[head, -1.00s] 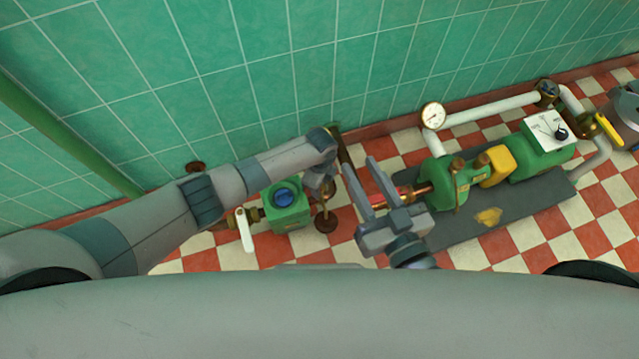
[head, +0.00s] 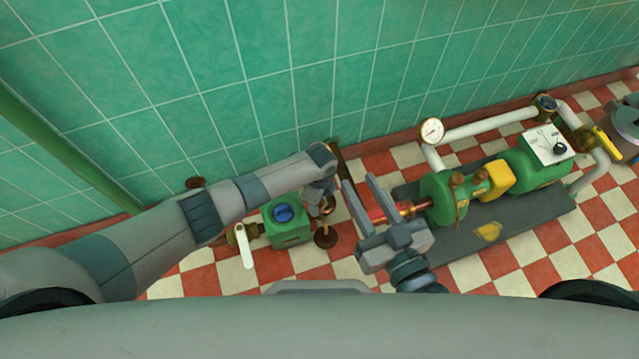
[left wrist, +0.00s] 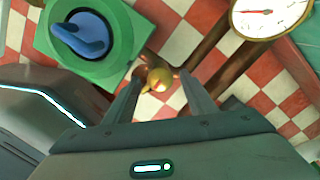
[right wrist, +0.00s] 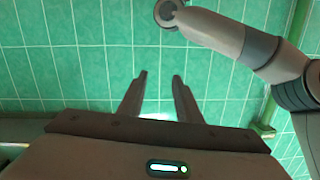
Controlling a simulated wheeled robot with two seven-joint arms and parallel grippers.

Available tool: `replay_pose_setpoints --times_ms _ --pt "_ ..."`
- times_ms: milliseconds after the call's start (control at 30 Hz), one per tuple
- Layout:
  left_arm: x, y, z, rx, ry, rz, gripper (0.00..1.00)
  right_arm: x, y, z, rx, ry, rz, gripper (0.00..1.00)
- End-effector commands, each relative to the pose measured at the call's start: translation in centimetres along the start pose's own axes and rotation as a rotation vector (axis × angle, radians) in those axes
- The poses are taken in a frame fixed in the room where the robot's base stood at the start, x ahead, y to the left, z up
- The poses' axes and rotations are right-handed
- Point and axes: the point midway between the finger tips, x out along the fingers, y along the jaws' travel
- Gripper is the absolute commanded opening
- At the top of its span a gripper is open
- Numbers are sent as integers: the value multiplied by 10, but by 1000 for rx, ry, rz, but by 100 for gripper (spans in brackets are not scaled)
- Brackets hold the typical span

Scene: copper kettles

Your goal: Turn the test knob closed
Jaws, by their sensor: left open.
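A small brass-yellow knob (left wrist: 157,78) shows between the fingertips of my open left gripper (left wrist: 160,84) in the left wrist view. I see gaps beside the knob and cannot tell how far below the tips it is. A green box (head: 291,234) with a blue knob (head: 284,213) stands beside my left gripper (head: 322,200); the blue knob also shows at the upper left of the left wrist view (left wrist: 85,35). No label tells which knob is the test knob. My right gripper (head: 358,181) is open and empty, pointing toward the wall.
A white gauge (left wrist: 270,14) sits by brown pipes near my left gripper. A white lever (head: 243,246) is left of the green box. A green pump (head: 440,198) with a yellow part (head: 495,180) stands right of my right gripper. The green tiled wall (head: 290,70) is behind.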

Motion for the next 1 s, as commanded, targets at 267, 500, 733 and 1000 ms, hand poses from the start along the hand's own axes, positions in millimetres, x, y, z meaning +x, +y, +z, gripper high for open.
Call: replay_pose_setpoints --times_ms 267,500,733,1000 --pt "-20 0 0 0 0 -1 50 -4 9 24 9 -141 17 31" --pt "-47 -1 0 1 1 -2 50 -14 18 54 28 -320 33 31" --pt "-76 0 0 1 0 -2 50 -33 25 82 50 -500 50 31" --pt "-122 -1 1 2 -1 -3 50 -62 33 108 73 -706 72 31"
